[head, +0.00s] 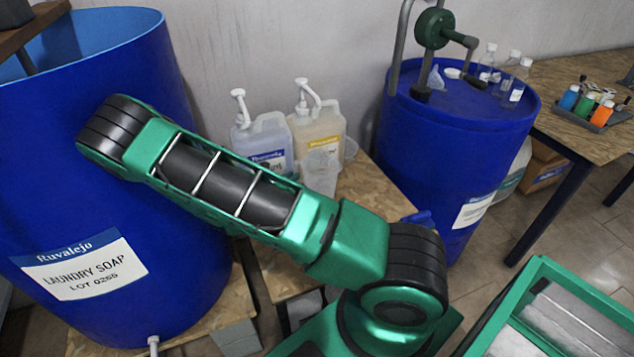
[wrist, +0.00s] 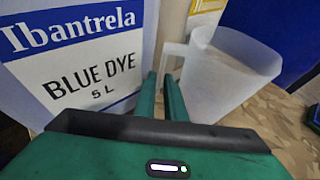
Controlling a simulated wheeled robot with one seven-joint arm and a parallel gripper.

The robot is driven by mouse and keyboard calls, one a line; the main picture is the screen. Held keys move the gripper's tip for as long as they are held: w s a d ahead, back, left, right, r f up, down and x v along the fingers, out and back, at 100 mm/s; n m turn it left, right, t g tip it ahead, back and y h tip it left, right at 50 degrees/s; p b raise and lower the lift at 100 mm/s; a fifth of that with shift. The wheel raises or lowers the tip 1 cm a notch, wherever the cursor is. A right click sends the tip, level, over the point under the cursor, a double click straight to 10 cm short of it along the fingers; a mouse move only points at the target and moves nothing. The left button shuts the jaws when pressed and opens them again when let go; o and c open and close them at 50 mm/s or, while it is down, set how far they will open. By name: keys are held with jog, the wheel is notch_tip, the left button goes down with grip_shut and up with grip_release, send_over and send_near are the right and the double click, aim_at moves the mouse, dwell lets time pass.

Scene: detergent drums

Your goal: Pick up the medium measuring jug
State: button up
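A translucent white measuring jug (wrist: 225,75) stands upright on the wooden surface in the right half of the wrist view. Its handle faces left, towards my gripper (wrist: 162,80). The two green fingers are close together with the jug's handle between them, and they look closed on it. In the head view a clear jug (head: 320,174) stands in front of the yellow-labelled bottle, partly behind my arm. My gripper is hidden there behind the arm. The frames do not clearly show the jug's size against other jugs.
A bottle labelled "Blue Dye" (wrist: 85,60) stands close to the left of my fingers. Two pump bottles, blue-labelled (head: 262,140) and yellow-labelled (head: 318,130), stand behind. Large blue drums stand left (head: 90,180) and right (head: 450,140). A table (head: 580,125) is at the far right.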

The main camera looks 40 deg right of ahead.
jog(key=shift+d, duration=0.1)
jog(key=shift+c, duration=0.7)
grip_shut()
jog(key=shift+r, duration=0.1)
